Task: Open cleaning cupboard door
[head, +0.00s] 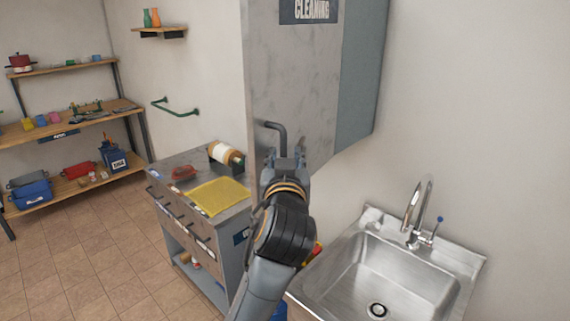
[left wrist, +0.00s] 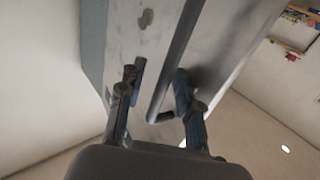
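The grey cleaning cupboard (head: 290,75) hangs on the wall in the middle of the head view, with a "CLEANING" sign (head: 309,10) at its top. Its door is closed as far as I can see. A dark bar handle (head: 280,138) stands at the lower left of the door. My left gripper (head: 284,160) is just below and in front of the handle. In the left wrist view the gripper (left wrist: 158,85) is open, with the handle bar (left wrist: 178,60) running between its fingers; I see no clear contact. My right gripper is not in view.
A metal sink (head: 365,270) with a tap (head: 415,215) stands at the lower right. A workbench (head: 175,205) with a yellow cloth (head: 212,195) stands left of the arm. Shelves (head: 70,130) line the far left. Open tiled floor (head: 80,270) lies at the lower left.

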